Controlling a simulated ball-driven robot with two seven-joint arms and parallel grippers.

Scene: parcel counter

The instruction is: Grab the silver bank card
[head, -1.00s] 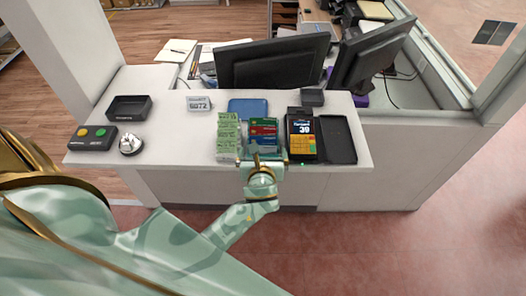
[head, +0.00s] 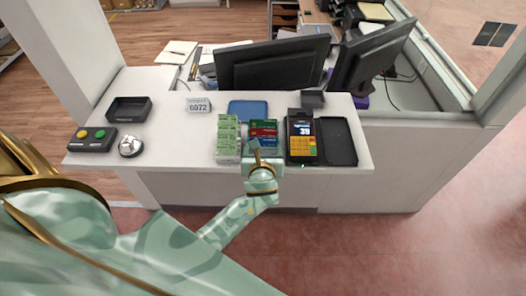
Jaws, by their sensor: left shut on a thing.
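My left gripper (head: 257,149) is at the front of the card holder near the counter's front edge. Its jaws are drawn together on the silver bank card (head: 269,151), which shows as a small grey strip at the front of the row and is partly hidden by the fingers. Behind it in the holder stand a blue card (head: 266,142), a red card (head: 264,132) and a green card (head: 264,124). My right gripper is not in view.
Green-and-white slips (head: 228,140) stand close left of the cards. A payment terminal (head: 301,138) and a black tray (head: 338,141) are close right. A blue pad (head: 248,109) lies behind. A bell (head: 130,146) and button box (head: 92,139) stand left. The counter's left middle is clear.

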